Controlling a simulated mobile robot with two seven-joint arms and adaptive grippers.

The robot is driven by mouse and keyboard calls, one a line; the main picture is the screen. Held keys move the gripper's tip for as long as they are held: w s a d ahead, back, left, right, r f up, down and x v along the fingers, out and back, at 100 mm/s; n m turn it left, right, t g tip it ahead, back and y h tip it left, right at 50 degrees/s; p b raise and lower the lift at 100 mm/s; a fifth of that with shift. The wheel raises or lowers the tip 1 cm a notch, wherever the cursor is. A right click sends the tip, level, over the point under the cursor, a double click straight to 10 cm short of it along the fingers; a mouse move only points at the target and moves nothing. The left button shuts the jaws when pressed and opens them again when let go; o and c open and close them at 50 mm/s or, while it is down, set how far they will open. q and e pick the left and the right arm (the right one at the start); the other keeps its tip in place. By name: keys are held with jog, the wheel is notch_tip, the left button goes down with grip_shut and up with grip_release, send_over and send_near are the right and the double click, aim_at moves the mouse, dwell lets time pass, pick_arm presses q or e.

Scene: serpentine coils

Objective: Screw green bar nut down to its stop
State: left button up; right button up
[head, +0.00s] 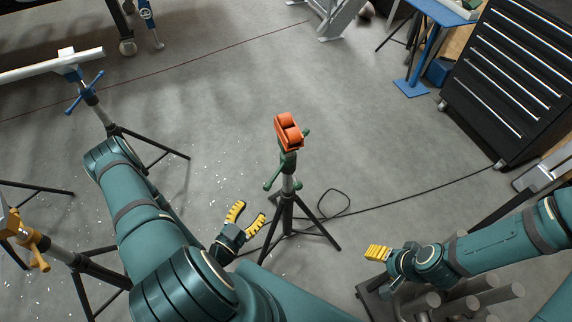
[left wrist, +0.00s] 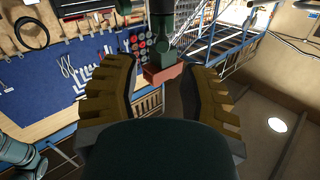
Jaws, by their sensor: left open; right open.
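The green bar nut (head: 268,184) is on a tripod stand in the middle of the head view, its bar ends sticking out from the post below an orange-red roller head (head: 289,131). My left gripper (head: 245,215) is open, its yellow fingers to the lower left of the nut, apart from it and empty. In the left wrist view the open fingers (left wrist: 163,95) frame the red head (left wrist: 162,75) and green post (left wrist: 160,25), which appear beyond them and upside down. My right gripper (head: 378,253) is open at the lower right, away from the stand; its fingers overlap in view.
A stand with a blue bar nut (head: 84,92) is at the upper left, and one with a yellow nut (head: 35,243) at the lower left. Black tripod legs (head: 310,228) and a floor cable (head: 390,207) surround the green stand. A black tool cabinet (head: 510,80) stands at right.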

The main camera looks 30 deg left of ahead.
pick_arm(q)
send_near(284, 163)
jog(key=w, duration=0.3)
jog(key=w+f, duration=0.1)
jog(key=shift+w+d, duration=0.15)
jog(key=shift+w, duration=0.25)
jog(key=shift+c, duration=0.3)
grip_shut()
